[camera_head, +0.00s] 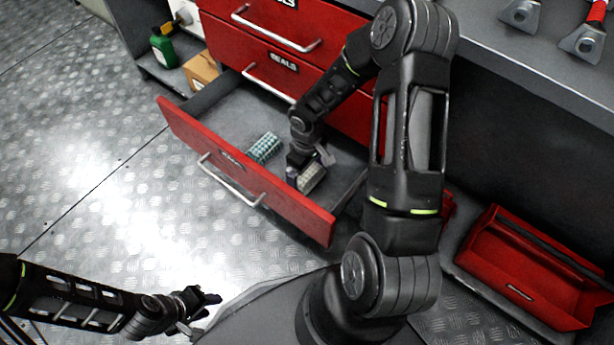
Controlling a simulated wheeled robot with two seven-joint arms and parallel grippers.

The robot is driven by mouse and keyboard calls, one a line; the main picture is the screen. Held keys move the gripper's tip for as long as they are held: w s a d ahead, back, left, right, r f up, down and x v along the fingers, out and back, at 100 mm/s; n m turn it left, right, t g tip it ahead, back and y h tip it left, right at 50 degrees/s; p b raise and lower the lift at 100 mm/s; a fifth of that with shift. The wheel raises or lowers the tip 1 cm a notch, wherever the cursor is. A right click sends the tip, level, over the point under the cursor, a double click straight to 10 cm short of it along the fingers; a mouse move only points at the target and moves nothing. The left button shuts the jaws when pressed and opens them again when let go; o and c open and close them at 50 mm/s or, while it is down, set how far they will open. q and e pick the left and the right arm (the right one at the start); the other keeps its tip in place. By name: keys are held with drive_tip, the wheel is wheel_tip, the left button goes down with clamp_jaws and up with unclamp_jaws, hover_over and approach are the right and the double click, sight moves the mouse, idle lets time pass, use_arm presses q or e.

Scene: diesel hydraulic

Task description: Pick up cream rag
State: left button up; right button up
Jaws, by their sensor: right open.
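The cream rag (311,178) lies in the open drawer (226,115), towards its right side. A teal rag (264,148) lies to its left in the same drawer. My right gripper (306,172) reaches down into the drawer right at the cream rag and partly covers it. It is open, with its fingers close about the rag; whether they touch it cannot be told. My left gripper (205,308) is at the lower left, outside the drawer and away from both rags. No object shows in it, and its finger gap is unclear.
Red drawers (262,48) above the open one are shut. A red toolbox (530,262) stands at the right. A green bottle (163,48) and a cardboard box (201,70) sit on a low shelf. The metal floor at left is clear.

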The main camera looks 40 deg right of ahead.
sight(307, 173)
idle(0.4)
drive_tip(key=c, duration=1)
drive_tip(key=shift+r, duration=0.2)
drive_tip(key=shift+c, duration=0.2)
drive_tip(key=shift+r, duration=0.5)
wheel_tip(307, 173, up, 11)
drive_tip(key=p, duration=0.4)
drive_tip(key=s+d, duration=0.2)
drive_tip(key=s, duration=0.6)
drive_tip(key=s+d+p, duration=0.1)
drive_tip(key=s+d, duration=0.2)
drive_tip(key=s, duration=0.6)
drive_tip(key=shift+s+f+p, duration=0.15)
drive_tip(key=shift+p, duration=0.15)
drive_tip(key=shift+d, duration=0.1)
